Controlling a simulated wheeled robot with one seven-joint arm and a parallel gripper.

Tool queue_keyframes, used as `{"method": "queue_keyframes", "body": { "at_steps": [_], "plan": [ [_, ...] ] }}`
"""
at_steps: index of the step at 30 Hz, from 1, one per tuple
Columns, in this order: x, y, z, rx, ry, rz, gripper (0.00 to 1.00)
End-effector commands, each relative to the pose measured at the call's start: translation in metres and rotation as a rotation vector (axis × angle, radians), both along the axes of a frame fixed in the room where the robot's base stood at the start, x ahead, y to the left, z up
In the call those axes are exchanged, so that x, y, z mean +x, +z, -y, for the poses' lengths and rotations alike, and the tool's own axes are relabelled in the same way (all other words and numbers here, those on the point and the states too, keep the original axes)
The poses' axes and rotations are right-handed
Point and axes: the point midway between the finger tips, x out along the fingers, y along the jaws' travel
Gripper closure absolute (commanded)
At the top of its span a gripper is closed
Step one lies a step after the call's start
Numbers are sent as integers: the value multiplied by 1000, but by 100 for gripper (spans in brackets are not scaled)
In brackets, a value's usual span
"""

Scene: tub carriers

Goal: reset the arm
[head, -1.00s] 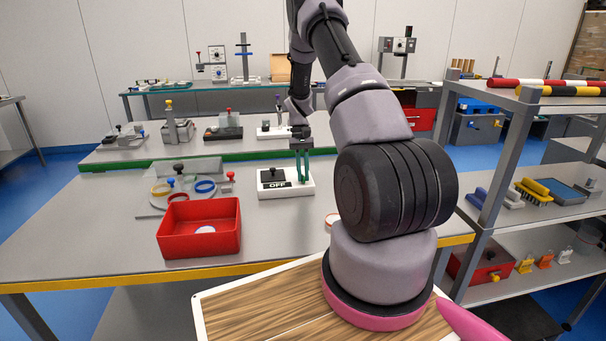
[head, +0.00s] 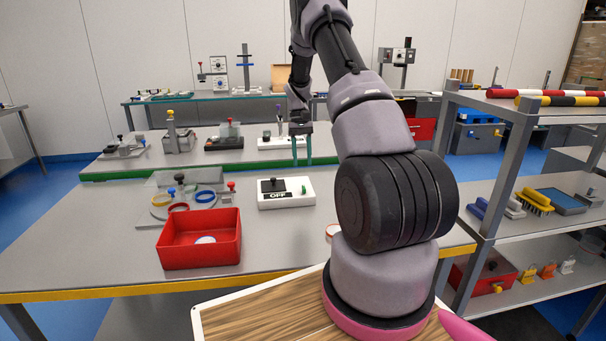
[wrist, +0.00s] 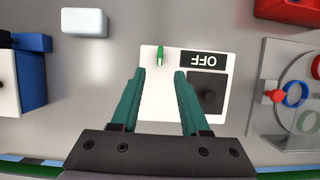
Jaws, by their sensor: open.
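My gripper (head: 301,150) has two green fingers spread apart with nothing between them. In the head view it hangs above the table, just behind a white switch box (head: 300,200). The box has a black knob block, a small green lever and an OFF label. In the wrist view my gripper (wrist: 158,75) points at the same white box (wrist: 150,100), and the green lever (wrist: 160,56) shows just ahead of the fingertips. The fingers look apart from the box in the head view. My arm rises from the base and bends over the table.
A red tray (head: 200,255) with a white disc in it stands on the table's left. Behind it is a plate with coloured rings (head: 206,196). A raised shelf with several fixtures (head: 225,143) runs along the back. A shelf rack (head: 515,150) stands at the right.

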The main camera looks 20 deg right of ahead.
Motion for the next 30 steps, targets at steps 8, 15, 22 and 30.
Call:
{"method": "queue_keyframes", "body": {
  "at_steps": [8, 15, 22, 30],
  "plan": [
    [8, 21, 3, 0, 0, 0, 55],
    [8, 21, 3, 0, 0, -1, 55],
    [8, 22, 2, 1, 0, 1, 55],
    [-6, 96, -22, -6, -11, 124, 55]
  ]
}}
